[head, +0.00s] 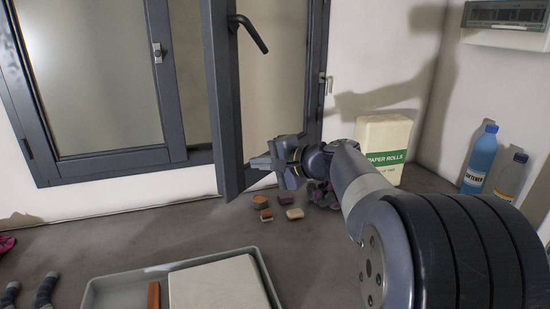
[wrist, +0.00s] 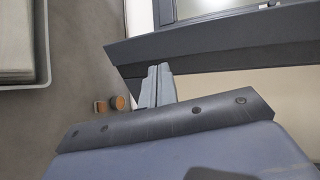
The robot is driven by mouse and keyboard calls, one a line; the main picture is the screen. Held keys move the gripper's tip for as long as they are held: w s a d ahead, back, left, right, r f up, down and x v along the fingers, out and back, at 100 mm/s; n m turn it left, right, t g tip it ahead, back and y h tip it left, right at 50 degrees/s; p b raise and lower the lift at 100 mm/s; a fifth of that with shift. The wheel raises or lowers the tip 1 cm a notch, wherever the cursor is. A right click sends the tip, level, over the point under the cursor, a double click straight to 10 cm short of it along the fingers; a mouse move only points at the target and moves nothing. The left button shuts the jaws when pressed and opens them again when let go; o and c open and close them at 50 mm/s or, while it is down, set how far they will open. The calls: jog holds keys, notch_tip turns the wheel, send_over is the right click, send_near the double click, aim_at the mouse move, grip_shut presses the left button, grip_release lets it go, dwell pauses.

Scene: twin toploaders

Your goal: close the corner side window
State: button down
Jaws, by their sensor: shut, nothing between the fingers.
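The corner side window is open. Its dark grey sash (head: 226,100) stands swung out into the room, seen nearly edge-on, with a black handle (head: 250,32) near the top. The sash's dark frame also crosses the wrist view (wrist: 210,45). Its fixed frame (head: 317,70) is on the wall behind, towards the corner. My gripper (head: 262,162) is shut and empty, just right of the sash's lower part. In the wrist view, the closed fingertips (wrist: 160,72) point at the sash's lower edge; I cannot tell whether they touch it.
The other window (head: 95,70) on the left looks shut. Below lie several small blocks (head: 295,213) and a grey tray (head: 100,290). A paper rolls box (head: 383,140), a blue softener bottle (head: 480,160) and another bottle (head: 511,178) stand in the right corner.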

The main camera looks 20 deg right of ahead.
aim_at(230, 159)
jog(key=x, duration=0.2)
jog(key=p+x, duration=0.1)
jog(key=x, duration=0.1)
jog(key=r+x, duration=0.1)
jog(key=x, duration=0.1)
jog(key=shift+w+a+p, duration=0.25)
jog(key=shift+w+p, duration=0.05)
jog(key=shift+p, duration=0.1)
